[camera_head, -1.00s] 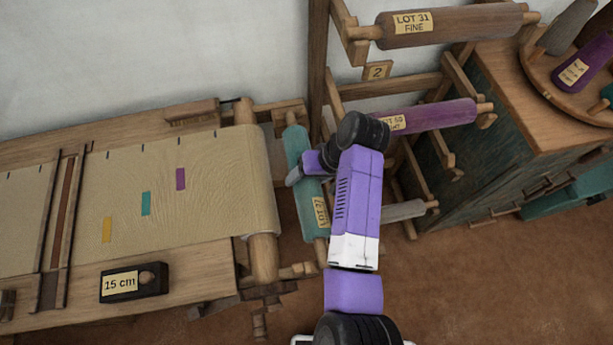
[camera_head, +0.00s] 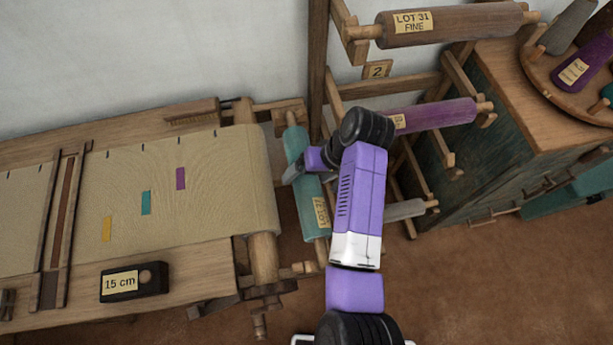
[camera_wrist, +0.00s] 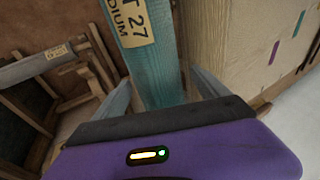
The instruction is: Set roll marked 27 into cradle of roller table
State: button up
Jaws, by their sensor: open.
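The teal roll marked 27 (camera_head: 309,212) lies beside the cloth-covered end of the loom table, its ends at the wooden supports there. Its tag reads "T 27 ...DIUM" in the wrist view, where the roll (camera_wrist: 157,72) runs between the two fingers. My gripper (camera_head: 292,174) is open over the middle of the roll, a finger on each side. I cannot tell whether either finger touches it. The roller table's cradle (camera_head: 287,110) appears to be the wooden brackets at the table's right end; my arm hides part of the near side.
A rack at the right holds a brown roll (camera_head: 455,24), a purple roll (camera_head: 440,116) and a grey roll (camera_head: 404,210). A green cabinet (camera_head: 500,140) stands beyond it. A black "15 cm" block (camera_head: 134,282) lies on the loom table. Bare floor shows at lower right.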

jog(key=p+v, duration=0.1)
jog(key=v, duration=0.9)
jog(key=shift+d+r, duration=0.2)
jog(key=shift+r, duration=0.15)
jog(key=d+f+m+t+h, duration=0.1)
jog(key=d+f+t+h, duration=0.4)
jog(key=d, duration=1)
jog(key=s+d+f+t+h, duration=0.1)
jog(key=s+d+f+t, duration=0.15)
jog(key=s+d, duration=0.55)
jog(key=s+a+r+t+y, duration=0.15)
jog(key=s+r, duration=0.25)
jog(key=s, duration=0.5)
jog(key=s+r+t, duration=0.3)
jog(key=s+r, duration=0.2)
jog(key=s, duration=0.4)
jog(key=s+a+r+m+t, duration=0.1)
jog(key=s+a+r, duration=0.3)
jog(key=r, duration=0.5)
jog(key=shift+s+m+t, duration=0.4)
jog(key=shift+s+t, duration=0.2)
jog(key=shift+t, duration=0.2)
